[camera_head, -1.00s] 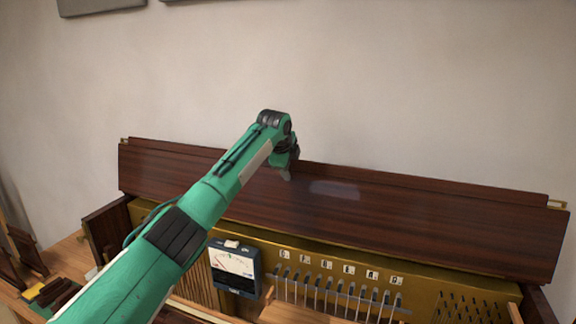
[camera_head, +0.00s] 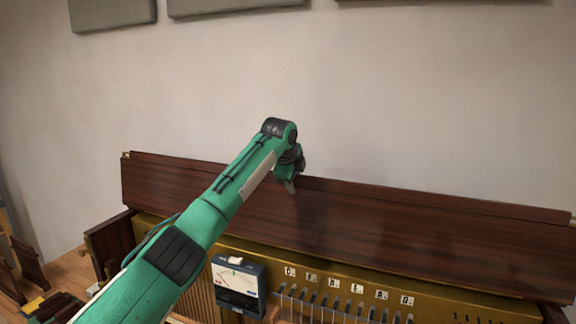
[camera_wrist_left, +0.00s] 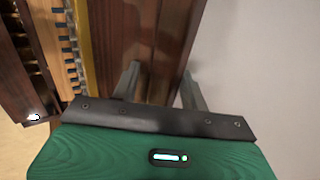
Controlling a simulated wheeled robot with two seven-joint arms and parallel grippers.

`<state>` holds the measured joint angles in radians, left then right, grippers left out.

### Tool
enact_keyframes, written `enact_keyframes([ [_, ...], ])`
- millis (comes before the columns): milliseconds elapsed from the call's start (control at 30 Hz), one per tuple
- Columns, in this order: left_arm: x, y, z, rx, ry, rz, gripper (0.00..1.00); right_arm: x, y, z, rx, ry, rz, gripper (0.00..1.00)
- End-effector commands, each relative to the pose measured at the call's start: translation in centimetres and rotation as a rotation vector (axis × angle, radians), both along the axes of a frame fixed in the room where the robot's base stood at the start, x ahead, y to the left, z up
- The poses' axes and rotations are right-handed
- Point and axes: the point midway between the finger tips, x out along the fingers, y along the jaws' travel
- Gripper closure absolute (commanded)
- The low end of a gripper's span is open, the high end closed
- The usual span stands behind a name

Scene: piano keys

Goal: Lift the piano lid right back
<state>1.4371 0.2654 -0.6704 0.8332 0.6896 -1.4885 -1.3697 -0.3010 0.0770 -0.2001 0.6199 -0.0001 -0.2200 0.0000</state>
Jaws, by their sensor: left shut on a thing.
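The piano lid (camera_head: 400,230) is a long dark brown wooden panel. In the head view it stands raised and tilted back along the rear of the piano, near the wall. My left gripper (camera_head: 291,184) is at the lid's upper edge, left of its middle. In the left wrist view the two fingers of my left gripper (camera_wrist_left: 160,88) straddle the lid (camera_wrist_left: 150,40), one on its face and one past its edge. It is shut on the lid. The fingertips are partly hidden in the head view. My right gripper is not in view.
A meter box (camera_head: 238,284) stands in front of the gold-coloured piano frame (camera_head: 350,277), beside a row of lettered tags. The pale wall (camera_head: 420,100) is close behind the lid. Grey panels (camera_head: 235,6) hang on the wall. Wooden parts lie at lower left.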

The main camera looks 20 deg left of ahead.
Motion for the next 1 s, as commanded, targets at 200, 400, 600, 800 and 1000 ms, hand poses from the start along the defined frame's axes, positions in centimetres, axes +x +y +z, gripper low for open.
enact_keyframes([
  [200, -2.9, 0.2, 4.9, -0.003, -0.024, -0.001, 0.62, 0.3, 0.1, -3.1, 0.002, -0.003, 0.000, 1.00],
  [400, -4.9, 0.3, 8.1, -0.004, -0.024, -0.001, 0.62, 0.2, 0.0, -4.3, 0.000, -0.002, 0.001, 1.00],
  [600, -5.7, 0.4, 9.4, -0.004, -0.024, -0.001, 0.62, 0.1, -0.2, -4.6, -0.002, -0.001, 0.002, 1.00],
  [800, -5.8, 0.4, 9.6, -0.004, -0.024, -0.001, 0.62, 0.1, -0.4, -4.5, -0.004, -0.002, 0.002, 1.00],
  [1000, -5.8, 0.4, 9.6, -0.004, -0.025, 0.000, 0.62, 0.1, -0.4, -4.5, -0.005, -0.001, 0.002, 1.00],
])
